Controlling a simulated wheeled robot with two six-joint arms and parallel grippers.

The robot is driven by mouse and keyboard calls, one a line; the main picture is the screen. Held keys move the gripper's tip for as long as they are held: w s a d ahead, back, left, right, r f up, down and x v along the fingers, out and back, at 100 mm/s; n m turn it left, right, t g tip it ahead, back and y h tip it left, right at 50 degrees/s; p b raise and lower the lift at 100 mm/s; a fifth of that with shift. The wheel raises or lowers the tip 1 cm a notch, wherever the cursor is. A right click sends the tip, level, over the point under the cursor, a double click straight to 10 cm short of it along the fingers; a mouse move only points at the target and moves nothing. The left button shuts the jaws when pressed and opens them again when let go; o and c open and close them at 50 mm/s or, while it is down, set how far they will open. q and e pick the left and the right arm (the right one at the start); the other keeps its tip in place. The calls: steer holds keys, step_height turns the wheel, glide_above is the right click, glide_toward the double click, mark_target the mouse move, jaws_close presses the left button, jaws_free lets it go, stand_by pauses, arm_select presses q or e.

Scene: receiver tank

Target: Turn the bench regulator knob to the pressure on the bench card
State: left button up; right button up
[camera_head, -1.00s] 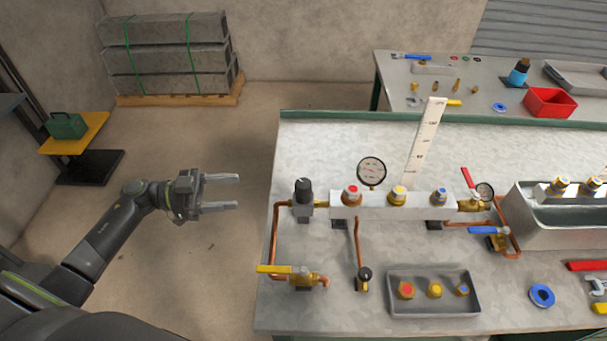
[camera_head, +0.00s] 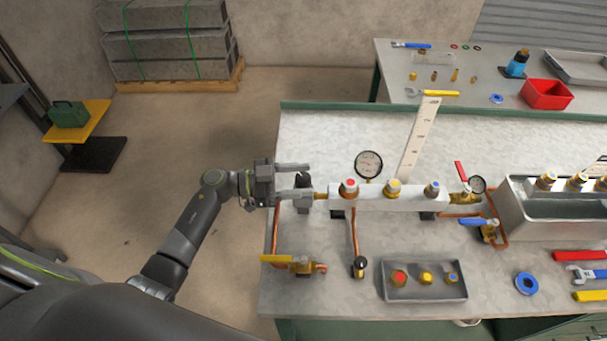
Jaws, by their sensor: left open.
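The black regulator knob (camera_head: 303,181) is at the left end of the white manifold (camera_head: 385,202) on the bench. My left gripper (camera_head: 308,181) is open, with one finger beyond and one finger in front of the knob; the fingers partly hide it. I cannot tell whether they touch it. The round pressure gauge (camera_head: 368,164) stands behind the manifold; its needle is too small to read. The white upright card (camera_head: 418,138) with small marks stands behind the manifold, its print not legible. My right gripper is not in view.
A yellow-handled valve (camera_head: 277,260) and copper pipes lie below the knob. A grey tray (camera_head: 424,286) with fittings, a blue ring (camera_head: 526,283) and a metal tank (camera_head: 560,211) are farther right. The bench surface behind the manifold is mostly clear.

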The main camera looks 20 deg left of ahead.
arm_select(q)
steer(key=shift+w+d, duration=0.2)
steer(key=shift+d, duration=0.3)
steer(key=c, duration=1)
steer(key=m+g+h+b, duration=0.1)
steer(key=m+g+b, duration=0.1)
steer(key=m+g, duration=0.1)
steer(key=shift+w+f+g+b, duration=0.15)
steer(key=shift+g+b, duration=0.15)
steer(key=shift+g, duration=0.4)
steer(key=m+g+b, duration=0.2)
steer(key=g, duration=0.1)
steer(key=shift+m+g, duration=0.3)
steer(key=shift+g, duration=0.1)
steer(key=shift+m+g+b, duration=0.3)
steer(key=shift+g+b, duration=0.2)
steer(key=shift+b, duration=0.1)
